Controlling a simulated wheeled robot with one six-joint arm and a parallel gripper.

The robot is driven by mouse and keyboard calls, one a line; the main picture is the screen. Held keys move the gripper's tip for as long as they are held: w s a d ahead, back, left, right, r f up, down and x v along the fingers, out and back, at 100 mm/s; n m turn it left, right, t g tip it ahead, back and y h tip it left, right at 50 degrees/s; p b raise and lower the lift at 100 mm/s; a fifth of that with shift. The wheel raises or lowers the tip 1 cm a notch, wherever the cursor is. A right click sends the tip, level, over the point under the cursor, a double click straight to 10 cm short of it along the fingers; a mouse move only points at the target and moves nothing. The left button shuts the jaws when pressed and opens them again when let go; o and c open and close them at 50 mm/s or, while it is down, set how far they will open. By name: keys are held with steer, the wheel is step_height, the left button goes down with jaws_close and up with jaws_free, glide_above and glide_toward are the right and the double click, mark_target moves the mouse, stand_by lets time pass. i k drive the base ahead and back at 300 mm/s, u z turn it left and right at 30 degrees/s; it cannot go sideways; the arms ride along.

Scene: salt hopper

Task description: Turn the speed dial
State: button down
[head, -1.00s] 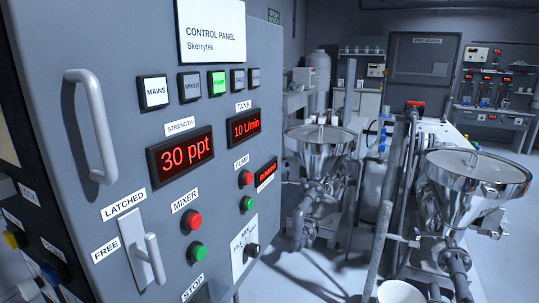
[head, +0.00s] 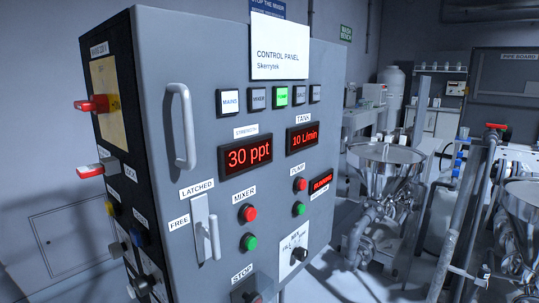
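The plate appears to read MIX, with smaller markings too small to read surely. I cannot tell for certain that this is the speed dial. More dark knobs (head: 140,286) show low on the panel's left side, cut by the frame edge. My gripper is not in view.
The panel has a mixer red button (head: 248,213) and green button (head: 249,242), a latch handle (head: 212,238) and a long grey handle (head: 181,127). Red-handled switches (head: 92,104) jut from its left side. Steel hoppers (head: 388,153) and pipes stand close on the right.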

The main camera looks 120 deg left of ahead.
mark_target(143, 285)
steer(key=k, duration=1.6)
steer(key=u, duration=1.7)
steer(key=k, duration=1)
steer(key=z, duration=0.7)
